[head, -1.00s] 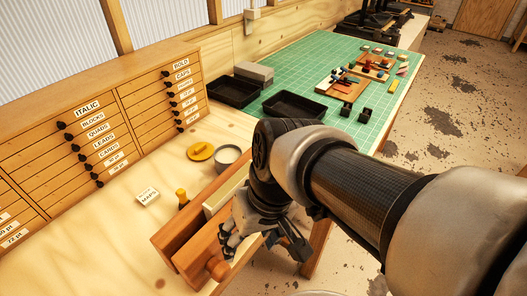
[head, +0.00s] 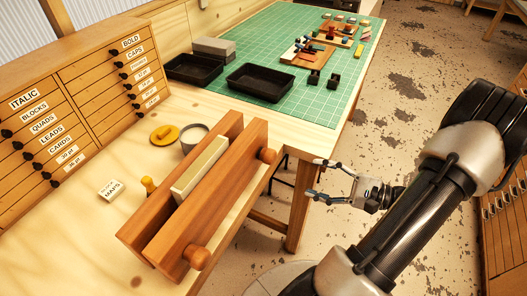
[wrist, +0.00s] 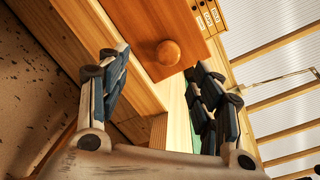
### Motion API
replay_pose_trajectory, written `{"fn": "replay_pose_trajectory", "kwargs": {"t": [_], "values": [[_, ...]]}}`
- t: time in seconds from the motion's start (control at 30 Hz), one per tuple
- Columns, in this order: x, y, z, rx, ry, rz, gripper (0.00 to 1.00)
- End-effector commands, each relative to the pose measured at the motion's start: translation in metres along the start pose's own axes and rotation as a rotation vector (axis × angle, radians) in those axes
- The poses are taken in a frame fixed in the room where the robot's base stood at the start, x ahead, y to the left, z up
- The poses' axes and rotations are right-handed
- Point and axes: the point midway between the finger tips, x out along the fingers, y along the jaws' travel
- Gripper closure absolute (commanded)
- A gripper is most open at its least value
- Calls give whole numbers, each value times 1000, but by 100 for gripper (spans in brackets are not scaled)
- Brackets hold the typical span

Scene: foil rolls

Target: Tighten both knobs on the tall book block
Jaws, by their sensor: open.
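The tall cream book block (head: 200,167) stands upright between the two wooden boards of a press (head: 215,200) at the bench's front edge. One round wooden knob (head: 196,257) sits on the front board's near left end. The other knob (head: 267,155) sits at its far right end. My gripper (head: 314,180) is open and empty, off the bench edge to the right of the far knob and apart from it. In the wrist view, a knob (wrist: 168,53) shows between and beyond the spread fingers, untouched. Its matching end is most likely the far one.
Black trays (head: 260,83) stand on the green mat. Open floor lies right of the bench.

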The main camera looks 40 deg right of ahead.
Motion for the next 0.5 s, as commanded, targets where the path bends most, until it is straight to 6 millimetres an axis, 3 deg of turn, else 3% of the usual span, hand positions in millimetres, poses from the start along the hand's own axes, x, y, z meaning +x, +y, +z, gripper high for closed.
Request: {"fn": "replay_pose_trajectory", "kwargs": {"t": [0.1, 0.2, 0.37, 0.5], "values": [[-21, 1, -14, 17, 28, -99, 41], [-21, 0, -16, 17, 32, -120, 41], [0, -2, -17, 17, 29, -116, 41], [30, -4, -18, 18, 28, -114, 41]]}}
